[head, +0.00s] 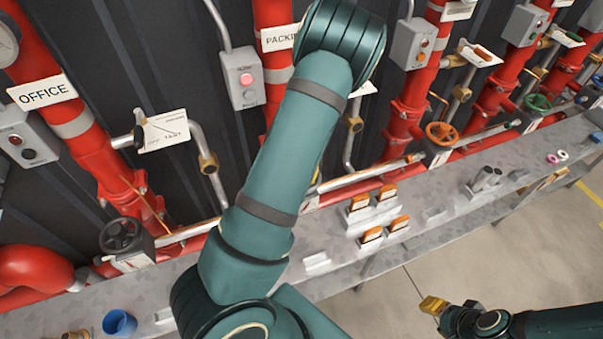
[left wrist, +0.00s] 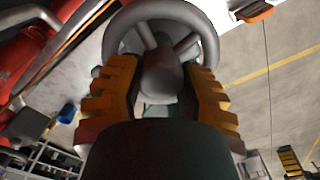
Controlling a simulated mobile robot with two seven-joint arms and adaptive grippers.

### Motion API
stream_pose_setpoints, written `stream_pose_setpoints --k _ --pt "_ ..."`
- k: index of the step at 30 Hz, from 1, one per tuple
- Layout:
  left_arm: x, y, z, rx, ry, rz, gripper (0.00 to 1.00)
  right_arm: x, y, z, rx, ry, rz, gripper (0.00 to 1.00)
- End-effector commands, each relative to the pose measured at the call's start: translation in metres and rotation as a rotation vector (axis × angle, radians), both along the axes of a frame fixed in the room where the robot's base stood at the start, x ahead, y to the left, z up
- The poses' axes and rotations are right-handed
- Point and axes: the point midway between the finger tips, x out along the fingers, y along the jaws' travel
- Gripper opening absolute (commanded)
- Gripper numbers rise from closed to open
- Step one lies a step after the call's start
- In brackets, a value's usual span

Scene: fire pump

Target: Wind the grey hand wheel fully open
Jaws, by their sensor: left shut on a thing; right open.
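A grey hand wheel (left wrist: 160,22) fills the upper middle of the left wrist view, with its rim, spokes and hub showing. My left gripper (left wrist: 162,72) has its orange fingers on both sides of the wheel's thick hub and is shut on the wheel. Exact finger contact is hard to see. In the head view my left arm crosses the middle and hides this wheel and the left gripper. My right gripper (head: 433,305) is open and empty, low at the right over the floor, away from the pipes.
A dark hand wheel (head: 118,236) sits below the OFFICE sign (head: 42,92). An orange wheel (head: 441,132) and a green wheel (head: 538,101) stand farther right. A grey bench (head: 440,216) carries orange-topped pieces (head: 372,234) and a blue cup (head: 119,322). The floor at right looks clear.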

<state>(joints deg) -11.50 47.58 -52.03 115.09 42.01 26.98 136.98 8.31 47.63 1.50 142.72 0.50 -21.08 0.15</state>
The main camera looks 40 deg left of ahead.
Motion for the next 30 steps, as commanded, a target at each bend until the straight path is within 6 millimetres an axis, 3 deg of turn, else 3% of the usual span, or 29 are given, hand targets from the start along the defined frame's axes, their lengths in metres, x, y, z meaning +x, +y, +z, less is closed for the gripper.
stream_pose_setpoints --k 12,21,22,23,30 --pt "-0.0019 -0.005 -0.0034 -0.003 0.013 0.608 0.0 0.0001 0.0 -0.0005 0.0 0.0 0.0 0.47" --pt "-0.0017 -0.0051 -0.0033 -0.005 0.012 0.665 0.0 0.0 -0.0001 -0.0004 0.0 0.0 0.0 0.47" --pt "-0.0017 -0.0051 -0.0033 -0.005 0.012 0.664 0.43 0.0 -0.0001 -0.0004 0.0 0.0 0.0 0.47" --pt "-0.0017 -0.0051 -0.0033 -0.005 0.012 0.664 0.54 0.0 -0.0001 -0.0004 0.0 0.0 0.0 0.47" --pt "-0.0006 -0.0046 -0.0025 -0.004 0.009 0.662 0.56 0.0001 0.0 -0.0004 0.0 0.0 0.0 0.47"
